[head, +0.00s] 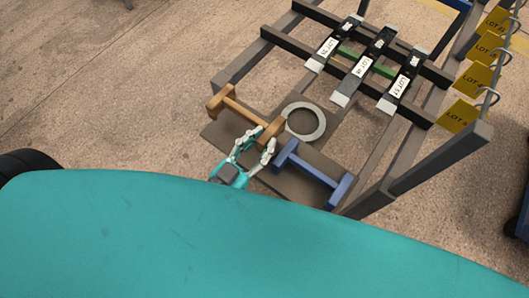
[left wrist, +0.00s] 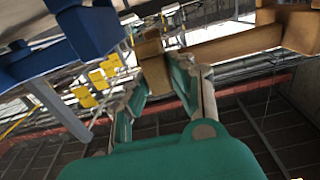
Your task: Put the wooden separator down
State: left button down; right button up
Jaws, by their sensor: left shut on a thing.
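The wooden separator (head: 242,109) is a light brown bar with a crosspiece at each end. It is over the left part of a dark board on the rack; I cannot tell whether it touches the board. My left gripper (head: 263,143) is shut on its near right end. In the left wrist view, the end block of the wooden separator (left wrist: 152,58) is between the fingers of my left gripper (left wrist: 157,82), and the bar runs off to the right. My right gripper is not in view.
A blue separator (head: 312,172) is on the board (head: 278,183) to the right, close to my left gripper. A grey ring (head: 290,119) lies behind. Labelled black straps (head: 365,68) cross the rack (head: 233,73). Yellow lot tags (head: 461,114) hang at the right.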

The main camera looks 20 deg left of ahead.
aim_at(261, 152)
pick_arm(q)
jog(key=shift+a+f, duration=0.1)
jog(key=shift+f, duration=0.8)
notch_tip(261, 152, down, 2)
jog(key=shift+f+b, duration=0.25)
jog(key=shift+b, duration=0.35)
jog(key=shift+f, duration=0.35)
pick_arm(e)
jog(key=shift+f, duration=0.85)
pick_arm(q)
jog(key=c, duration=1.4)
grip_release()
jog(key=shift+c, duration=0.2)
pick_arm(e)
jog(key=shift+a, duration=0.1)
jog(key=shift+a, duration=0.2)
